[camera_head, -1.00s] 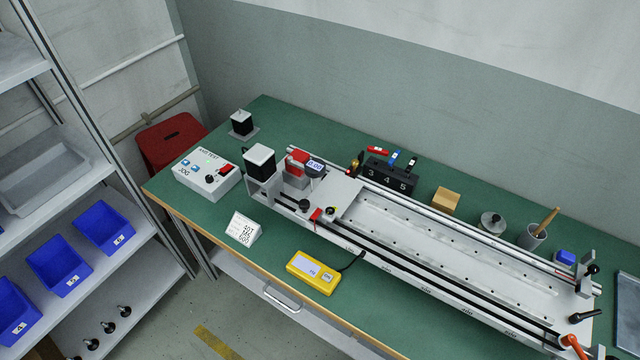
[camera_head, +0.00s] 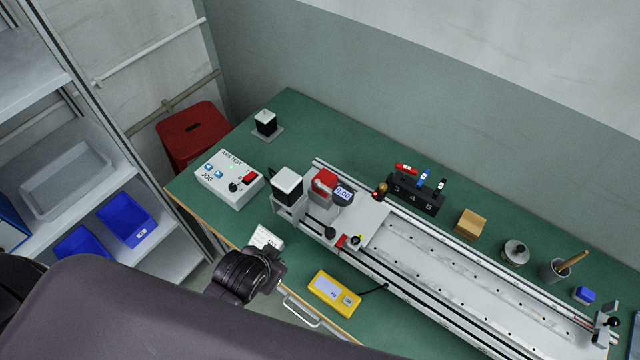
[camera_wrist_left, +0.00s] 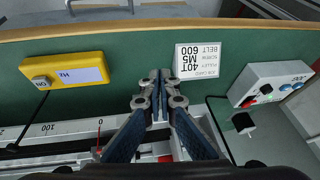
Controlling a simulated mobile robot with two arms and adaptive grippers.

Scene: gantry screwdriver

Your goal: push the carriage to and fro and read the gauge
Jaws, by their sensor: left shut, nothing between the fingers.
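The carriage (camera_head: 362,224) is a light grey plate at the left end of the long rail unit, close to the black motor (camera_head: 288,182). The gauge (camera_head: 343,193) is a small dark-bodied unit with a display that seems to read 0.00, beside a red block (camera_head: 324,183). My left gripper (camera_wrist_left: 160,76) is shut and empty in the left wrist view, above the bench's front area between the yellow meter (camera_wrist_left: 66,72) and the white card (camera_wrist_left: 199,60). In the head view my left wrist partly covers the card (camera_head: 266,239). My right gripper is not in view.
The yellow meter (camera_head: 334,293) lies in front of the rail with a cable. The axis test box (camera_head: 229,184) stands left of the motor. A black numbered holder (camera_head: 414,195) and a wooden block (camera_head: 469,223) stand behind the rail. A scale with a 0 mark (camera_wrist_left: 100,122) runs along it.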

